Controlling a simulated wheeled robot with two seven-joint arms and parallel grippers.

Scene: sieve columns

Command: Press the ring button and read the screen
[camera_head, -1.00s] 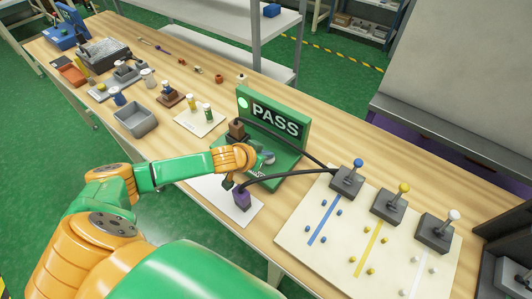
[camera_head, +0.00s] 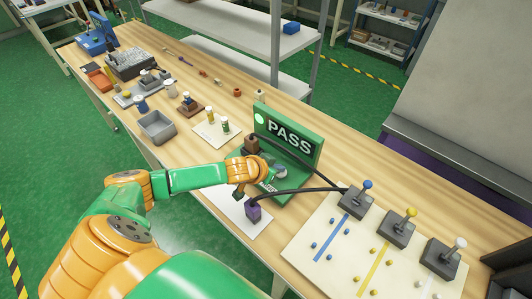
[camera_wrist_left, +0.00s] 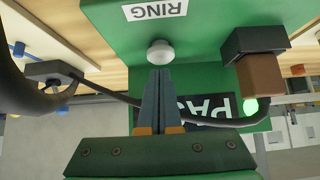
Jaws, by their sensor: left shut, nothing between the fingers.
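The green test stand has an upright screen (camera_head: 289,138) that reads "PASS" in white letters on black. A lit pale green lamp (camera_head: 258,118) is to the screen's left. In the left wrist view, the round white button (camera_wrist_left: 160,52) sits beside an upside-down "RING" label (camera_wrist_left: 155,9). My left gripper (camera_wrist_left: 160,70) is shut and empty, with its fingertips at the button's edge; I cannot tell if they touch it. In the head view the left gripper (camera_head: 239,191) is over the stand's front, and the button cannot be made out. My right gripper is not in view.
A brown block (camera_head: 251,144) stands at the stand's left side. A purple plug (camera_head: 253,212) is on a white sheet in front. A grey bin (camera_head: 157,127) and small parts lie left.

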